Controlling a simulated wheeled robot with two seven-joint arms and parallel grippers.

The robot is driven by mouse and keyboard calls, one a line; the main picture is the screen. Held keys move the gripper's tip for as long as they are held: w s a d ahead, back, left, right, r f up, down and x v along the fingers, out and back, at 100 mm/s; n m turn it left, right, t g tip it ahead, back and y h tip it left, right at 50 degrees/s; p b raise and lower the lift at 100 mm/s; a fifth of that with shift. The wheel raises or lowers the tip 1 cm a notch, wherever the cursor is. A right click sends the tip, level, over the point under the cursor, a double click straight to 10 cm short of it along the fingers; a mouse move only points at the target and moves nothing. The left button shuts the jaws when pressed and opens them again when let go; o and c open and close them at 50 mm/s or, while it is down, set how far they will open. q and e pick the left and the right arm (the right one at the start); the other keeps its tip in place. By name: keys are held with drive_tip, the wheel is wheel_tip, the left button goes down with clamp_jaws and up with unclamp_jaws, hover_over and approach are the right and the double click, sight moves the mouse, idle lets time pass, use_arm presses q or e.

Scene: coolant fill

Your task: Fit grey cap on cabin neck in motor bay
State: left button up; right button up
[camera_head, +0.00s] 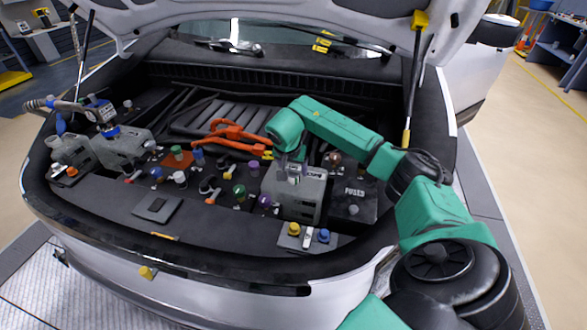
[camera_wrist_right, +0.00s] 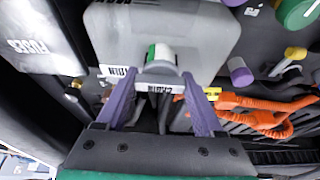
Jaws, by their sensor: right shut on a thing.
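My right gripper (camera_head: 291,165) points down over a grey tank (camera_head: 308,196) at the right of the motor bay. In the right wrist view, the gripper's purple fingers (camera_wrist_right: 158,74) are shut on a small grey cap (camera_wrist_right: 173,56) with white and green on its side. The grey tank (camera_wrist_right: 210,35) lies behind the cap, with a label that appears to read CABIN (camera_wrist_right: 118,72). The cap is close to the tank top. The neck is hidden, and I cannot tell whether the cap touches it. My left gripper is not in view.
A black FUSES box (camera_head: 352,200) stands right of the tank. Orange cables (camera_head: 228,137) run to its left. Several coloured caps, including a green cap (camera_head: 239,190) and a purple cap (camera_head: 264,201), stand nearby. A raised hood (camera_head: 300,18) is overhead, with a strut (camera_head: 414,80) at right.

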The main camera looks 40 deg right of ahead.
drive_tip(key=shift+m+g, duration=0.3)
drive_tip(key=shift+m, duration=0.4)
drive_tip(key=shift+m+g+h+p, duration=0.3)
drive_tip(key=shift+m+p, duration=0.05)
drive_tip(key=shift+m, duration=0.45)
drive_tip(key=shift+m+g, duration=0.3)
drive_tip(key=shift+m, duration=0.6)
drive_tip(key=shift+m+g, duration=0.3)
drive_tip(key=shift+m, duration=0.4)
drive_tip(key=shift+m, duration=0.6)
drive_tip(key=shift+m+g, duration=0.6)
drive_tip(key=shift+m, duration=0.4)
drive_tip(key=shift+f, duration=0.1)
